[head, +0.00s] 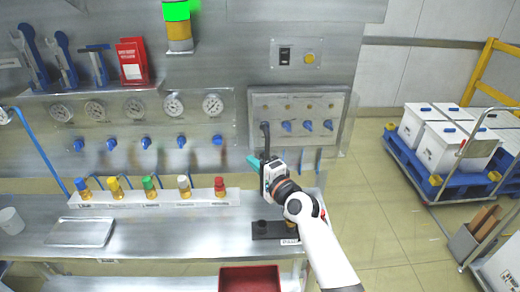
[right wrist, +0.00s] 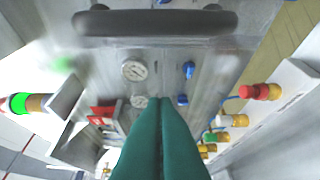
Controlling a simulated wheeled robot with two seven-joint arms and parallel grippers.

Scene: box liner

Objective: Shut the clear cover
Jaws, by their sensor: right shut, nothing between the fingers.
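The clear cover (head: 345,125) is a see-through sheet at the wall panel with blue knobs. Its edges are faint, and I cannot tell how far it stands off the panel. Its dark bar handle (head: 265,138) is upright near the panel's left side; the handle (right wrist: 155,22) spans the top of the right wrist view. My right gripper (head: 254,162) has teal fingers, shut and empty, just below and left of the handle in the head view. In the wrist view its fingertips (right wrist: 160,101) are together, apart from the handle in the picture. My left gripper is out of view.
A white rack (head: 150,200) with several coloured-top bottles stands on the steel bench. A metal tray (head: 82,232) and a black-based item (head: 270,230) are also there. A red bin (head: 249,279) is below. Gauges and blue valves line the wall.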

